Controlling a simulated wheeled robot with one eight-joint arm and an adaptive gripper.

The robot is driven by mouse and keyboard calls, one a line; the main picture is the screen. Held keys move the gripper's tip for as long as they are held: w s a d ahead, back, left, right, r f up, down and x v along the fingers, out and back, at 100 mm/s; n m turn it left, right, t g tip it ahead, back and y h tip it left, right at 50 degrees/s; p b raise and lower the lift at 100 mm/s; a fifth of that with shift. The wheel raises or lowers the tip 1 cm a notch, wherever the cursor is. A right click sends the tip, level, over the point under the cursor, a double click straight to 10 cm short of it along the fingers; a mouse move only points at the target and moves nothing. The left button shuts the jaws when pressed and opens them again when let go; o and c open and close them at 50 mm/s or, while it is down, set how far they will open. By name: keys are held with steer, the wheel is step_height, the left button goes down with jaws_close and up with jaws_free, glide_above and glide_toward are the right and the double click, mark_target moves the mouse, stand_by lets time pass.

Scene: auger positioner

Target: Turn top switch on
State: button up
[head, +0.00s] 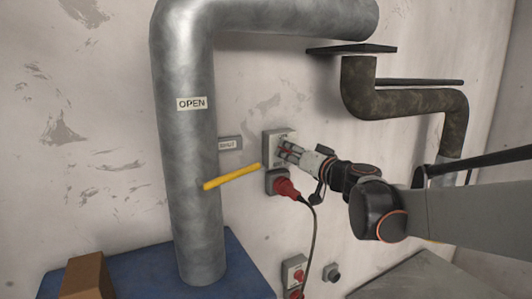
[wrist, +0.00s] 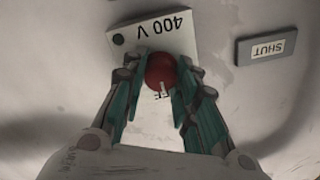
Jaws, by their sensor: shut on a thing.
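The top switch box (head: 273,135) is a light grey box on the wall, with its face partly hidden by my gripper (head: 285,150) in the head view. In the wrist view the box bears a "400 V" label (wrist: 153,28) that appears upside down. The red switch knob (wrist: 160,69) sits between the two fingers of my gripper (wrist: 161,80). The fingers are closed on the knob's sides. Part of the lettering, "FF", shows just below the knob. The knob itself is hidden by the fingers in the head view.
A socket with a red plug (head: 286,188) and hanging cable is just below. A yellow lever (head: 232,177) on the large grey pipe (head: 188,140) reaches close to the left. A lower switch box (head: 290,262) is near the floor. A SHUT sign (head: 230,143) is left of the box.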

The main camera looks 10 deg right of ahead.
steer(key=shift+m, duration=0.4)
steer(key=m+b, duration=0.2)
steer(key=m, duration=0.2)
steer(key=shift+f, duration=0.1)
steer(key=m+b, duration=0.1)
steer(key=m, duration=0.3)
steer(key=shift+a+m, duration=0.1)
steer(key=shift+m, duration=0.2)
steer(key=m+b, duration=0.1)
steer(key=m, duration=0.3)
steer(key=shift+m, duration=0.3)
steer(key=m, duration=0.4)
steer(key=shift+h+b, duration=0.3)
steer(key=shift+b, duration=0.1)
steer(key=shift+m, duration=0.3)
steer(key=o, duration=1.1)
steer(key=shift+c, duration=0.2)
steer(key=shift+r, duration=0.2)
